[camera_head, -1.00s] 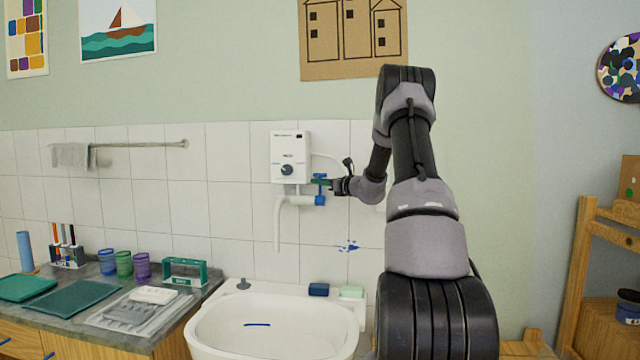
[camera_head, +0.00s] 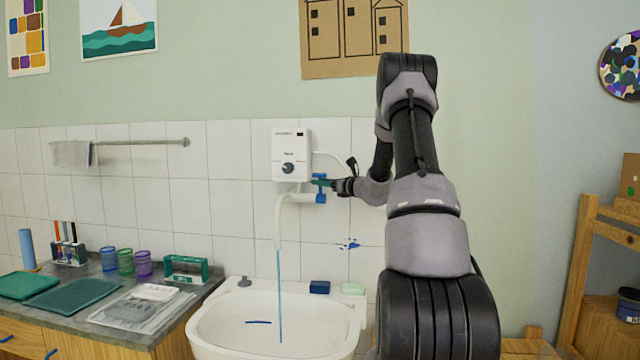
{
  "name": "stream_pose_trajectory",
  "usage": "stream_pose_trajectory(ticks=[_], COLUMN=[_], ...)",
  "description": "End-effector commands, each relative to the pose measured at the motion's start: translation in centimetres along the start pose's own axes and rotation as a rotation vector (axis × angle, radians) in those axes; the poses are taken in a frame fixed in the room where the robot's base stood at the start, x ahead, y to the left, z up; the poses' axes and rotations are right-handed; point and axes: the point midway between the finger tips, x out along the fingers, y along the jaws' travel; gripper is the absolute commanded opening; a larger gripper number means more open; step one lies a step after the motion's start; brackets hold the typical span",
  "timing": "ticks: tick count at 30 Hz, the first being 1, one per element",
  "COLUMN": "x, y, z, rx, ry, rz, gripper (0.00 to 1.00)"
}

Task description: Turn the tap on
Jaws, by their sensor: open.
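A thin blue stream of water (camera_head: 280,295) falls from the spout into the white sink (camera_head: 215,328). My gripper (camera_head: 326,183) is at the blue handle, reaching in from the right. Its jaws are open; they are small here, and I cannot tell whether they touch the handle.
A blue block (camera_head: 319,287) and a green soap (camera_head: 353,289) lie on the sink's back rim. A wooden easel (camera_head: 585,265) stands at right.

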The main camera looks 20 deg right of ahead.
Motion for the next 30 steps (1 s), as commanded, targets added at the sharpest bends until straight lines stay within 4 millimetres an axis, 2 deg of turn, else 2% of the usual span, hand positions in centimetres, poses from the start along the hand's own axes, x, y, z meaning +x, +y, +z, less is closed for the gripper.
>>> stream_pose_trajectory(ticks=[6,13,18,30], x=[-4.6,-8.2,-9.3,-9.4], y=[-0.1,0.0,0.0,0.0], z=[0.0,0.0,-0.1,-0.1], rx=[0.001,0.000,0.000,0.001], ry=[0.001,0.001,0.001,0.000], rz=[-0.004,-0.002,-0.001,0.000], gripper=[0.46,0.46,0.46,0.46])
